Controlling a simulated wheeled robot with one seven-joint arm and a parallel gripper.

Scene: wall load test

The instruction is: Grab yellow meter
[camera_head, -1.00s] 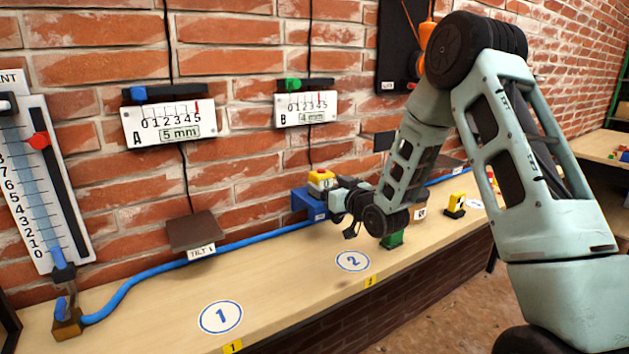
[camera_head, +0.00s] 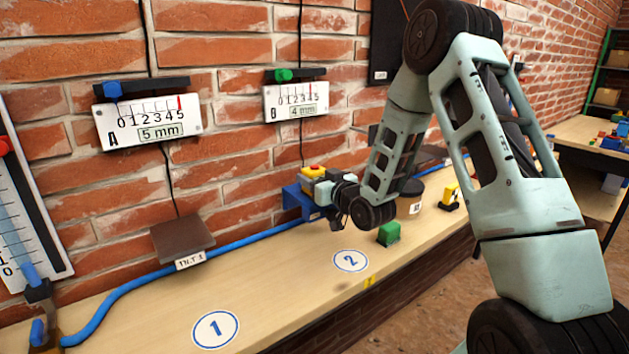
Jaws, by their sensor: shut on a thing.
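A small yellow box with a red top (camera_head: 314,172), which I take as the yellow meter, is at the blue holder (camera_head: 292,197) against the wall at the back of the bench. My gripper (camera_head: 328,191) reaches in from the right and is shut at this box. The fingers are small and partly hidden, so the exact grip does not show. I cannot tell whether the box rests on the holder or is raised off it.
A green block (camera_head: 388,234) stands on the bench (camera_head: 280,285) below my wrist. A black round piece (camera_head: 411,188) and a yellow-and-black piece (camera_head: 449,196) stand to the right. A blue hose (camera_head: 130,287) runs along the wall. The bench front around markers 1 and 2 is clear.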

